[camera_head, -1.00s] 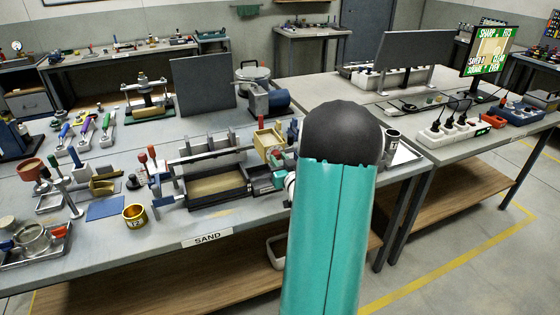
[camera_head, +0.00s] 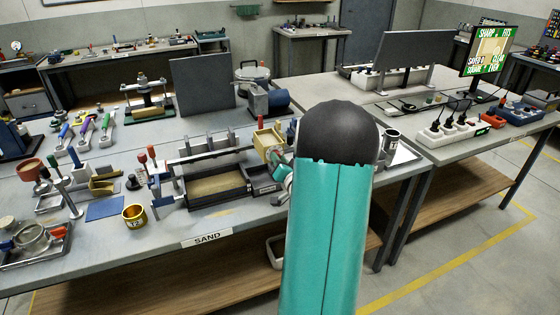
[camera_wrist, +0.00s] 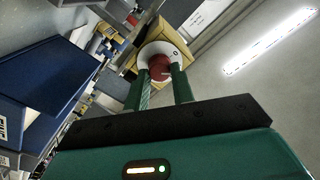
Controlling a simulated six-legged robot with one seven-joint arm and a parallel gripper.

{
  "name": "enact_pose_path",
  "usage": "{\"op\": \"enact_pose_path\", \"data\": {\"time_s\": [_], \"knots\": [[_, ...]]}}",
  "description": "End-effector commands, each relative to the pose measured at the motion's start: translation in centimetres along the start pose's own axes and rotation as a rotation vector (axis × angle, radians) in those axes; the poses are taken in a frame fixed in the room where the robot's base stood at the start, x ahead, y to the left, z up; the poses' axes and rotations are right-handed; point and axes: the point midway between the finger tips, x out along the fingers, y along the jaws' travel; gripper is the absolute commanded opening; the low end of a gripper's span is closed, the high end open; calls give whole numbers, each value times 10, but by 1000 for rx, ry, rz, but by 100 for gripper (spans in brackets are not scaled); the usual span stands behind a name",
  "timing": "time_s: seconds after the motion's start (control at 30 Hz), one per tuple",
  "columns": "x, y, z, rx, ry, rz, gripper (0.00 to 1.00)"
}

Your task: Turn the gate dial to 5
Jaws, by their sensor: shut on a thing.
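The seepage tank (camera_head: 218,187) stands on the near bench, with a tan bed inside. A yellow box (camera_head: 266,139) is at its right end. In the wrist view, the gate dial is a white disc (camera_wrist: 150,48) with a red knob (camera_wrist: 159,68), on the face of the yellow box (camera_wrist: 122,57). My gripper (camera_wrist: 160,76) has its two green fingers shut on the red knob, one on each side. A small dark mark shows on the disc; the setting cannot be read. In the head view, my gripper is mostly hidden behind my arm.
Left of the tank are a yellow cup (camera_head: 135,215), a blue mat (camera_head: 104,208) and several handled tools. A dark upright panel (camera_head: 203,83) and a lidded pot (camera_head: 252,74) stand behind. A power strip (camera_head: 447,131) and screen (camera_head: 487,50) are on the right bench.

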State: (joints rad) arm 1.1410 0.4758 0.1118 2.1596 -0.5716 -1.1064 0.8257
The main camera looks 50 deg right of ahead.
Motion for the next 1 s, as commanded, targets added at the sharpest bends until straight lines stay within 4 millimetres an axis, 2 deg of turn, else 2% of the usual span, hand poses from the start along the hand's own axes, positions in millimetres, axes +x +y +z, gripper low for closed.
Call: {"op": "enact_pose_path", "data": {"time_s": [0.4,0.43,0.5,0.53,0.83,1.0], "knots": [[0,0,0,7,1,0,2],[0,0,0,7,1,0,30],[0,0,0,7,1,0,44],[0,0,0,7,1,0,46],[-2,0,0,7,0,0,46],[-18,0,-1,6,1,2,46]]}}
